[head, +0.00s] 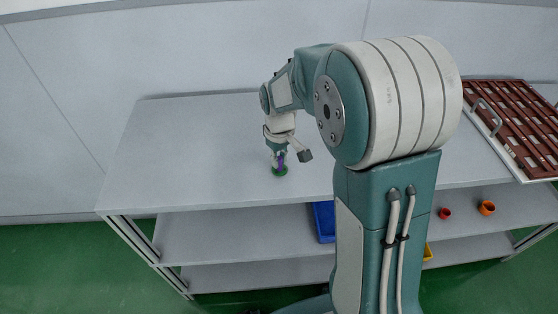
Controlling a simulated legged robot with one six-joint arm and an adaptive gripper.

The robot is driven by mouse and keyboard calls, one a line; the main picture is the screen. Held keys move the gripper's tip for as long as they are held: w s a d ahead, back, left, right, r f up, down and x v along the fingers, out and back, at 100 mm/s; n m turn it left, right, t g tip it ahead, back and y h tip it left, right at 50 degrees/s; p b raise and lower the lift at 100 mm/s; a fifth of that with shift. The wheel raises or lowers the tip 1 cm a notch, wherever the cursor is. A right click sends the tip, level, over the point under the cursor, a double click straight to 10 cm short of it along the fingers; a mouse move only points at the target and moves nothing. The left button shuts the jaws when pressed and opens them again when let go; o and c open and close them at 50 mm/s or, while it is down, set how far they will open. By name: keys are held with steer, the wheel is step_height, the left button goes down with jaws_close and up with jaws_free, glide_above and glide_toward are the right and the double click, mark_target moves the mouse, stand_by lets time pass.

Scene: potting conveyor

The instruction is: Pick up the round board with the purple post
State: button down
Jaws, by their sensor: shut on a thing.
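The round board (280,172) is a small green disc low on the left half of the grey table top, under my gripper. Its purple post (281,160) stands up from it and is partly hidden by the fingers. My gripper (278,158) points down over the board and is shut on the purple post. I cannot tell whether the board touches the table or is slightly above it.
The table top (190,150) is clear around the board. A brown slatted rack (515,125) with a handle lies at the right. A blue bin (324,222), a red cup (445,213) and an orange cup (487,208) are on the shelf below.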

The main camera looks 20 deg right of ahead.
mark_target(279, 157)
steer(key=shift+r, duration=0.4)
step_height(279, 157, up, 2)
steer(key=shift+r, duration=0.2)
steer(key=s+d+r, duration=0.7)
steer(key=s+r, duration=0.2)
steer(key=s, duration=0.2)
steer(key=shift+s+d+r, duration=0.35)
